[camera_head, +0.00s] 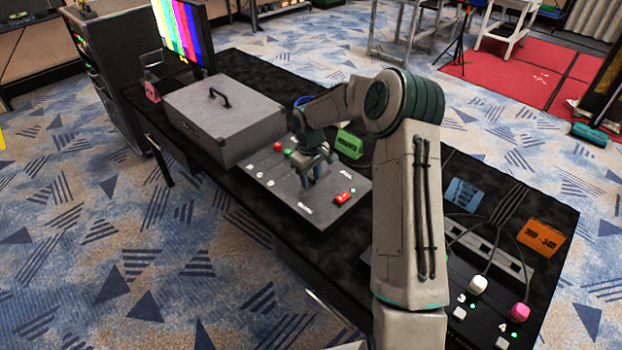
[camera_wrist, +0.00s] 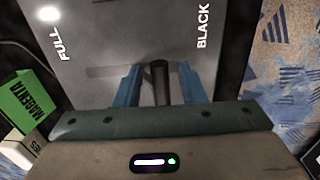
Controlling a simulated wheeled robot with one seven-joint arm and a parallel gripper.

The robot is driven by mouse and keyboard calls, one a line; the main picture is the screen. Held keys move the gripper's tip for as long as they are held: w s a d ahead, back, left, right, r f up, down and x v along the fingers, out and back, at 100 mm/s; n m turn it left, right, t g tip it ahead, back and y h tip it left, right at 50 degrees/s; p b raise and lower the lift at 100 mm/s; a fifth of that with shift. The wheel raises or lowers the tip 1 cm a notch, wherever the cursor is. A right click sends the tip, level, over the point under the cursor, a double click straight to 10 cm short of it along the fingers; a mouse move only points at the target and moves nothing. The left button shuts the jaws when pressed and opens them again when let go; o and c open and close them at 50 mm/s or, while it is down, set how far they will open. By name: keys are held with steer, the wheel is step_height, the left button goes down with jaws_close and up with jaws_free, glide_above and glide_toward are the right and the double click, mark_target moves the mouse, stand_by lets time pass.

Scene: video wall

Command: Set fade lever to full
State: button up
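The grey panel (camera_head: 268,178) lies on the black table; it fills the top of the wrist view (camera_wrist: 120,30), with "FULL" printed at left and "BLACK" at right. The dark fade lever (camera_wrist: 159,80) stands in a slot, whose visible empty part (camera_wrist: 105,71) runs left toward FULL. The lever is nearer the BLACK side. My gripper (camera_wrist: 160,72) has its two blue fingers on either side of the lever, with gaps showing on both sides. In the head view my gripper (camera_head: 316,172) is over the panel and hides the lever.
A large grey case (camera_head: 225,115) stands left of the panel. A green block (camera_head: 349,143) stands behind it and a red object (camera_head: 343,197) lies on its right part. An orange block (camera_head: 541,238) and a button console (camera_head: 490,290) are at the right. Carpet in front is clear.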

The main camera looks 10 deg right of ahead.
steer(key=shift+f, duration=0.85)
jaws_close()
steer(key=shift+d, duration=0.1)
steer(key=shift+w+d, duration=0.1)
